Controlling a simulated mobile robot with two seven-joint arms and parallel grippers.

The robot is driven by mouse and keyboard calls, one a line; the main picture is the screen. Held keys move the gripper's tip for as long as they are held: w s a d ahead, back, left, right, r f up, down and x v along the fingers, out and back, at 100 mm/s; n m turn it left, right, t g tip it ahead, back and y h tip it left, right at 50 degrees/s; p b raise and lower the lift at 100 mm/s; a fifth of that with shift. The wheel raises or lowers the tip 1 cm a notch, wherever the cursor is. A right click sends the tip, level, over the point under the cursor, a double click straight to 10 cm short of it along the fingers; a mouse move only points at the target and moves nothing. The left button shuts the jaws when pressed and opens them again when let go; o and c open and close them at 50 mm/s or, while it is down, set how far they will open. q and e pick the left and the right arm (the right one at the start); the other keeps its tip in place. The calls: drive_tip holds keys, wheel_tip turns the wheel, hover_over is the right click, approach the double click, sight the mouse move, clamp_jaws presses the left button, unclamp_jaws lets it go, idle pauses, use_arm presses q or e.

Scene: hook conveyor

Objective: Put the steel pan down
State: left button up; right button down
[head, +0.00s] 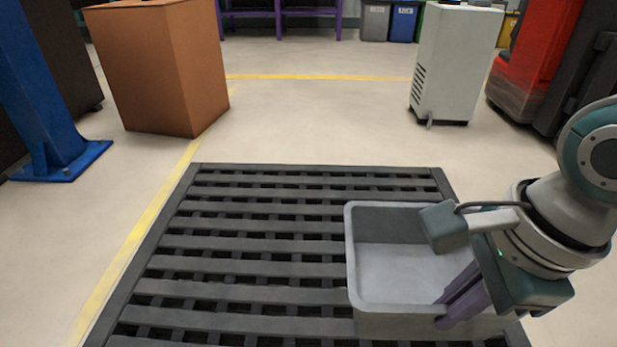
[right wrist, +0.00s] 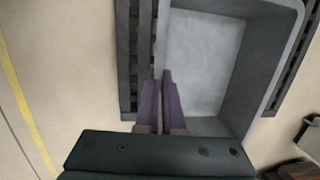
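The steel pan (head: 385,322) is a grey, open, rectangular tray, empty where I can see into it. It appears level over the right near part of the dark slatted platform (head: 215,267); I cannot tell whether its base touches the slats. In the right wrist view, the fingers (right wrist: 160,80) are close together on either side of one wall of the pan (right wrist: 205,60). The gripper hides part of that wall. My left gripper is not in view.
The platform's left half is bare. A brown box (head: 165,70) stands beyond it at the left, near a blue post (head: 45,90). A white cabinet (head: 455,62) stands beyond at the right. Open floor with yellow lines lies around the platform.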

drive_tip(key=shift+w+a, duration=0.3)
drive_tip(key=shift+a, duration=0.05)
wheel_tip(320, 180, down, 20)
drive_tip(key=b, duration=1.6)
drive_tip(key=shift+s+d, duration=0.15)
drive_tip(key=shift+r, duration=0.1)
drive_tip(key=c, duration=1.5)
unclamp_jaws()
drive_tip(key=shift+f, duration=0.25)
drive_tip(key=o, duration=0.5)
drive_tip(key=shift+c, duration=0.2)
